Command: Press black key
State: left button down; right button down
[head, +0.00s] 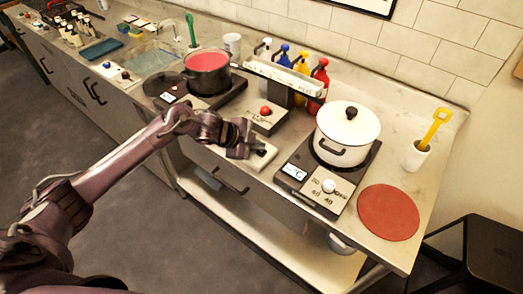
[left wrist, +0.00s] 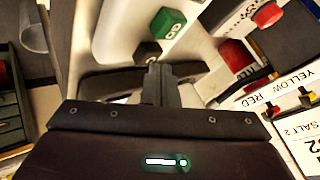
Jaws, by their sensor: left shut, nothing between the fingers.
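The black key (left wrist: 147,52) shows in the left wrist view as a small dark block on a pale panel, next to a green key (left wrist: 168,24) with white lettering. In the head view a dark key (head: 262,153) shows on the pale panel at the counter's front edge. My left gripper (head: 248,140) is shut and empty above this panel. In the left wrist view its closed fingertips (left wrist: 154,72) lie just short of the black key. I cannot tell whether they touch it. My right gripper is not in view.
A white lidded pot (head: 347,133) stands on a hotplate to the right. A dark pot with red contents (head: 208,72) is to the left. A red button (head: 265,110) sits on a scale-like device behind. Several coloured bottles (head: 318,84) stand by the wall. A red round mat (head: 388,213) lies at right.

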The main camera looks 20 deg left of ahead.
aim_at(258, 152)
pick_arm(q)
jog(key=shift+f, duration=0.4)
jog(key=shift+r, duration=0.1)
dwell(0.4)
jog(key=shift+r+p, duration=0.6)
jog(key=shift+r, duration=0.25)
notch_tip(258, 152, up, 5)
jog(key=p, duration=0.4)
dwell(0.6)
